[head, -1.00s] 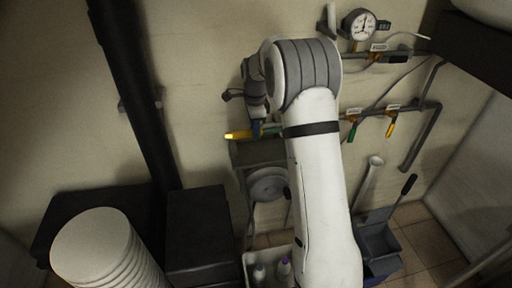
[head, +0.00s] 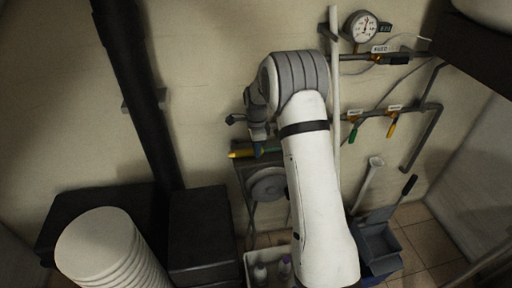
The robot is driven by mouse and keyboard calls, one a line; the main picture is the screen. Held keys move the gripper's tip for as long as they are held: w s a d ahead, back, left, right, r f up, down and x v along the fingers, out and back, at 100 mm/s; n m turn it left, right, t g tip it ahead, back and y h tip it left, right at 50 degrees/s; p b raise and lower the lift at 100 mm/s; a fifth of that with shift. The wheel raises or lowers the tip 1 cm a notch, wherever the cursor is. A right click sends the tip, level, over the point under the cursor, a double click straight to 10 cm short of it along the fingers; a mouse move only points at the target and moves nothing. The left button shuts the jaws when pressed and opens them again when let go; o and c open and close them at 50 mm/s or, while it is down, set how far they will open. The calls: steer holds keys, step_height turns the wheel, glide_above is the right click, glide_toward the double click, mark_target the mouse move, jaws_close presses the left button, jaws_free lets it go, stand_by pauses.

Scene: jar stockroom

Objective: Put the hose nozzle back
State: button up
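The hose nozzle (head: 241,155) appears to be the slim thing with a yellow tip, lying level across the end of my gripper (head: 258,147). A green part shows to the right of the gripper. My gripper points down and seems shut on the nozzle's middle, with a blue piece between them. The fingers are small and dark, and my arm hides the right end. The nozzle is at the top edge of a grey stand or bracket (head: 243,170) on the wall; I cannot tell whether they touch. A round grey reel (head: 268,186) shows just below.
A pressure gauge (head: 361,27) and pipes with green and yellow valve handles (head: 391,128) are on the wall at right. A white pole stands behind my arm. A blue-grey bucket (head: 378,245), a tray of bottles (head: 251,259), black boxes (head: 201,235) and stacked white discs (head: 95,240) are below.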

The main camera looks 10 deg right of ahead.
steer(key=o, duration=0.4)
steer(key=shift+o, duration=0.2)
steer(key=shift+r, duration=0.1)
steer(key=s+r+n, duration=0.2)
steer(key=s+r, duration=0.1)
steer(key=r, duration=0.6)
steer(key=s+r+n, duration=0.2)
steer(key=s+r, duration=0.2)
steer(key=r, duration=0.4)
steer(key=s+r+n+t, duration=0.1)
steer(key=s+n+t, duration=0.2)
steer(key=s+n, duration=1.1)
steer(key=s+b, duration=0.1)
steer(key=s, duration=1.4)
steer(key=shift+r, duration=0.2)
steer(key=shift+d, duration=0.1)
